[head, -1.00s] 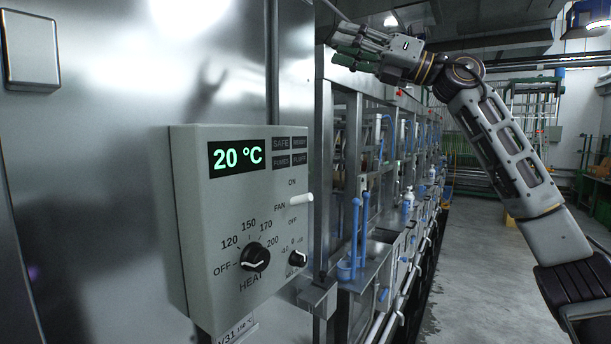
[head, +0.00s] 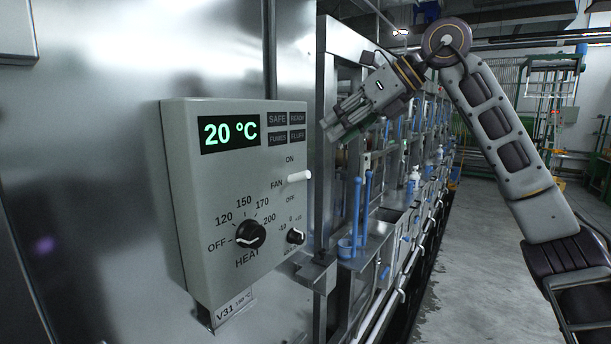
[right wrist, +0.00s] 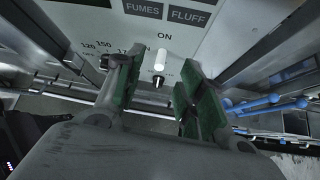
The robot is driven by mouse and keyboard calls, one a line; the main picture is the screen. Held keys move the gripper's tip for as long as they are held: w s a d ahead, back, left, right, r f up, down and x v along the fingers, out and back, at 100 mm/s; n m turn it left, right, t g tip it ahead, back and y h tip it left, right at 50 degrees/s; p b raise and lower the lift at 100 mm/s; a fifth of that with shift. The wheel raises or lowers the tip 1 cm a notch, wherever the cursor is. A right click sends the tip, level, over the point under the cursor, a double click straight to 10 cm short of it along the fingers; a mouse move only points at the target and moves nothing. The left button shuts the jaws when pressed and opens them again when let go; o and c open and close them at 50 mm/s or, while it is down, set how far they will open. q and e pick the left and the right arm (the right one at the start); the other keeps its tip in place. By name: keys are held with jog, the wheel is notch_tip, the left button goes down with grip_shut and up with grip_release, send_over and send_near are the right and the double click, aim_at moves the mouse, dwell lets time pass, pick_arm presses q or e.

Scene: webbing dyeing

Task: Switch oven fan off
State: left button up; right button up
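The grey control box (head: 185,200) on the steel oven wall carries the fan switch (head: 299,176), a white lever beside the word FAN, between ON above and OFF below. The lever sticks out from the panel with its tip slightly raised. In the right wrist view the fan switch (right wrist: 187,72) shows beyond the fingers, near the right finger's tip. My right gripper (head: 332,128) is in the air to the right of the box, above the switch and apart from it. Its green-padded fingers (right wrist: 163,62) are open with nothing between them. My left gripper is out of view.
The heat knob (head: 250,235) and a smaller knob (head: 295,236) are below the switch. The display (head: 230,132) reads 20 °C. Right of the box stand a steel frame (head: 326,90) and blue upright handles (head: 357,210). The floor (head: 470,240) further right is clear.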

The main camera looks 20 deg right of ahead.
aim_at(306, 175)
jog(key=shift+s+d+f+m+g+h, duration=0.2)
jog(key=shift+s+d+f+h, duration=0.1)
jog(key=shift+f, duration=0.1)
jog(key=shift+s+d+f+m+g+h, duration=0.1)
jog(key=shift+s+d+f+g+h, duration=0.1)
jog(key=shift+d+f, duration=0.15)
jog(key=shift+w+a+f, duration=0.15)
jog(key=shift+f, duration=0.05)
jog(key=shift+p+x, duration=0.9)
jog(key=shift+x, duration=5.8)
grip_shut()
